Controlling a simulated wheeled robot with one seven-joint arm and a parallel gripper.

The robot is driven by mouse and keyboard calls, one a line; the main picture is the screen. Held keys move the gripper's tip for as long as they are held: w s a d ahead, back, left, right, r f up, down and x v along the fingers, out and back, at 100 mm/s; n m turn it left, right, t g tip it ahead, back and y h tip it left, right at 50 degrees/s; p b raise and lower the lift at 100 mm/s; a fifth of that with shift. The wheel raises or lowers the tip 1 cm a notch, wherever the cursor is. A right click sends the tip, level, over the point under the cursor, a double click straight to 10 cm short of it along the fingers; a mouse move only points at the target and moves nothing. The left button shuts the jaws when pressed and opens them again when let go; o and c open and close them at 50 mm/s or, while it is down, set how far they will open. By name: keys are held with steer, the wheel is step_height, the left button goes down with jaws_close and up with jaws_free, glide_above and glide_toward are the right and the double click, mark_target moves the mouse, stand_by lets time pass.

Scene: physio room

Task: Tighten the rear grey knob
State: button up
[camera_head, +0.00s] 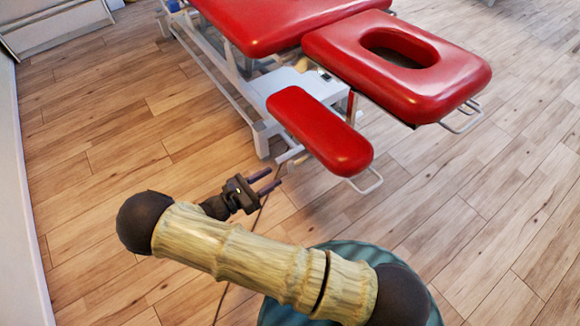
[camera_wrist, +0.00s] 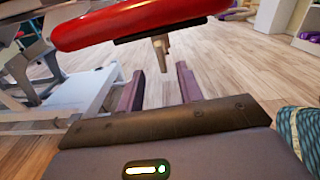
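The red treatment table (camera_head: 265,22) has a face-hole headrest (camera_head: 345,45) and a lower red armrest pad (camera_head: 318,130). My gripper (camera_head: 271,180) is open and empty, just left of the armrest pad's near end. In the wrist view my gripper (camera_wrist: 160,75) has its two purple fingers apart, below the red pad (camera_wrist: 130,22). A short brownish-grey post (camera_wrist: 160,52) hangs under that pad, beyond the fingertips and roughly in line with the gap. I cannot tell whether it is the rear grey knob. No knob is clearly visible in the head view.
The table's white frame (camera_head: 240,85) and a metal loop under the pad (camera_head: 366,184) are close to the gripper. A thin dark cable (camera_head: 254,228) runs down near the gripper. Open wood floor (camera_head: 110,130) lies to the left, with a wall (camera_head: 22,215) at the far left.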

mark_target(288, 168)
steer(key=b+x, duration=0.1)
steer(key=x, duration=0.7)
steer(key=shift+a, duration=0.1)
steer(key=shift+c, duration=0.5)
jaws_close()
